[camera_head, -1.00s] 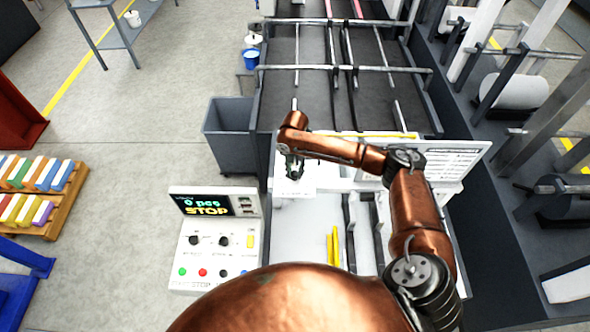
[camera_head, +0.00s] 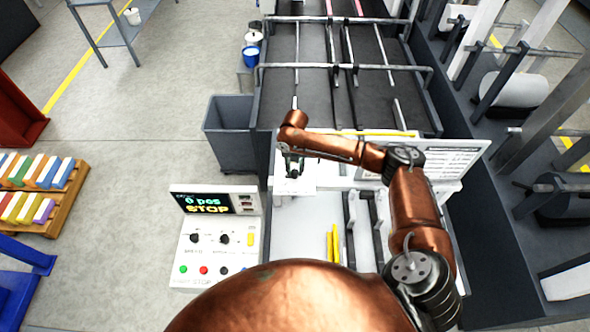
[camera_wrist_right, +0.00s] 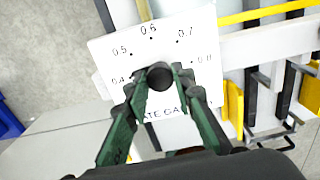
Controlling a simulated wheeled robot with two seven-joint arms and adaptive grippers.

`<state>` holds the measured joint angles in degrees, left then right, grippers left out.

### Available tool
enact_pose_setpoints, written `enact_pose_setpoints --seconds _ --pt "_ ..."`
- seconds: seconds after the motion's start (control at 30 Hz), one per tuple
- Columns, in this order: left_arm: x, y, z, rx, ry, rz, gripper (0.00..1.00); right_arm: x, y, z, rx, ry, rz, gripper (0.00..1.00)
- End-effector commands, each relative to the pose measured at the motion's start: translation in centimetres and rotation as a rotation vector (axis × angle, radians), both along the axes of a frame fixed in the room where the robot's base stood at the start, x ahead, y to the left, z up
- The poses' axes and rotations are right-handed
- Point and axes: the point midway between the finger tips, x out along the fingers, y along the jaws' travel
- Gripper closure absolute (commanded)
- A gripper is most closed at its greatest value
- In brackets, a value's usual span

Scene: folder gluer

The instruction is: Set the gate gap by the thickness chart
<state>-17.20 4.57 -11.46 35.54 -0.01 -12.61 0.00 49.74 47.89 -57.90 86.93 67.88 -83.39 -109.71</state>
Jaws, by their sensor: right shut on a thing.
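The gate gap dial plate (camera_wrist_right: 115,57) is white, with a scale of marks from 0.4 to 0.8 and partly covered lettering below. A dark round knob (camera_wrist_right: 160,76) stands at its middle. My right gripper (camera_wrist_right: 160,85) is shut on the knob, with a green finger on either side of it. In the head view my right gripper (camera_head: 294,168) is over the white plate (camera_head: 296,185), and the knob is hidden. The knob's pointer cannot be made out. A white chart board (camera_head: 450,162) with fine print stands right of the arm. My left gripper is not in view.
A control panel (camera_head: 216,240) reads "0 pcs" and "STOP" at the lower left. A grey bin (camera_head: 230,140) stands left of the machine. Yellow bars (camera_head: 333,243) and dark rails lie by the plate. Paper rolls (camera_head: 514,90) stand at right.

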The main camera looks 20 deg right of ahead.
Motion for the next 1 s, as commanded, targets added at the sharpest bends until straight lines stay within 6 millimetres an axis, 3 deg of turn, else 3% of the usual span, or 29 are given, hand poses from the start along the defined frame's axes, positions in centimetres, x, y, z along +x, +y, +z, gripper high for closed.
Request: enact_pose_setpoints --seconds 0.13,0.17,0.4,0.77,1.0 --pt "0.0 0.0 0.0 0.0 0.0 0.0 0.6 0.0 0.0 0.1 0.0 -0.001 0.0 1.0" --pt "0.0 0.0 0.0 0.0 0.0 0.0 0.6 0.0 0.0 0.1 0.0 -0.001 0.0 0.76" --pt "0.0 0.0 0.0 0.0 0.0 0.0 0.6 0.0 0.0 0.1 0.0 -0.001 -0.001 0.6" --pt "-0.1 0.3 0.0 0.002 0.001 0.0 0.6 0.1 0.0 0.5 0.0 -0.002 -0.001 0.59" --pt "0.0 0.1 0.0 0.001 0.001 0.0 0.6 0.2 -0.1 4.5 0.0 -0.004 0.0 0.59"
